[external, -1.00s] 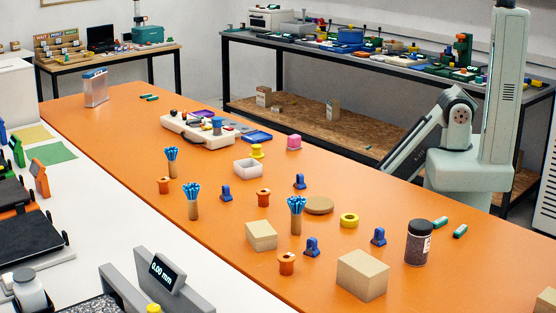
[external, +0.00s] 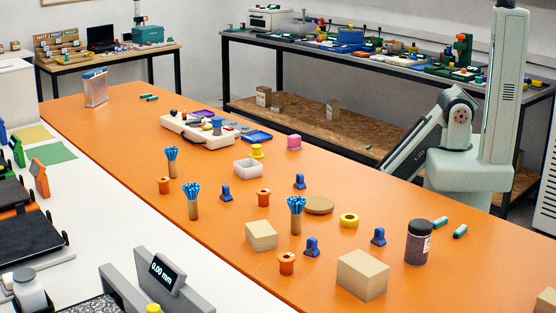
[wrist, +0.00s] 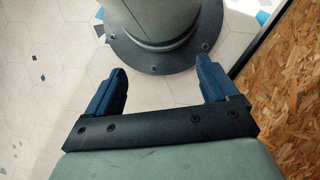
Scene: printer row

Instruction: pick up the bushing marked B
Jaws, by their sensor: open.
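Several small orange flanged pieces, which look like bushings, stand on the orange table (external: 120,130): a left one (external: 164,186), a middle one (external: 263,198) and a front one (external: 286,264). No letter can be read on any of them, so I cannot tell which is marked B. My gripper (wrist: 162,78) is open and empty in the wrist view, with two blue fingers apart above the floor beside my base. In the external view the gripper is hidden, low behind the table's far edge, away from the bushings.
The table's far-left stretch is mostly clear. A shelved bench (external: 300,121) stands behind.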

